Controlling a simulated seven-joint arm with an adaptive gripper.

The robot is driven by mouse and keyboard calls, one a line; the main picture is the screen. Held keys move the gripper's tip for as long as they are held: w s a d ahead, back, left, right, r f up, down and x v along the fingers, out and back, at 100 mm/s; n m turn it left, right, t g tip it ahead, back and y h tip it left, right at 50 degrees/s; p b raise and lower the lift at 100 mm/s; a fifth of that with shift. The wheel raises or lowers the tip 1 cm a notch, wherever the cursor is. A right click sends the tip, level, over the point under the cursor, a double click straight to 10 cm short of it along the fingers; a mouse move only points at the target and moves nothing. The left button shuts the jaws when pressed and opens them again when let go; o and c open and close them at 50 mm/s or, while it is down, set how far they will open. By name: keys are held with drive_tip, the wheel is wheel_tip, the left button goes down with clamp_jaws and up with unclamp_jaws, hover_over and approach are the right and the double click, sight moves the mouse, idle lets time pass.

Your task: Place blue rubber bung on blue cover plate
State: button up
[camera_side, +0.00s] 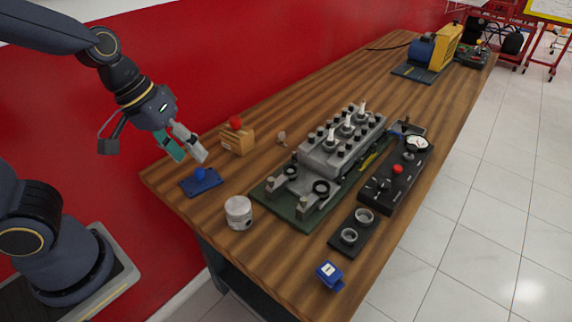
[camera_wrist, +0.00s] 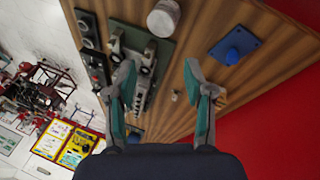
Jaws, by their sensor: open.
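The blue cover plate (camera_side: 213,183) lies flat near the table's left front corner in the side view. The blue rubber bung (camera_side: 200,173) stands upright on it, around its middle. My gripper (camera_side: 190,157) is above and a little left of the bung, apart from it, with its fingers spread and nothing between them. In the wrist view, the plate (camera_wrist: 246,39) and the bung (camera_wrist: 232,56) show at the upper right, outside the space between the open fingers of my gripper (camera_wrist: 158,70).
A wooden block with a red knob (camera_side: 237,138) stands behind the plate. A white cylinder (camera_side: 238,213) stands at its front right. A grey engine block on a green base (camera_side: 270,205) fills mid-table. A blue box (camera_side: 329,273) is near the front edge. A red wall (camera_side: 230,60) runs behind.

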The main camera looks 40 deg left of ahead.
drive_tip(key=s+r+m+t+y, duration=0.2)
drive_tip(key=s+r+m, duration=0.1)
drive_tip(key=s+r, duration=0.2)
wheel_tip(320, 180, up, 3)
drive_tip(key=shift+s+a+f+y, duration=0.2)
drive_tip(key=shift+s+a+y, duration=0.1)
drive_tip(key=shift+y, duration=0.1)
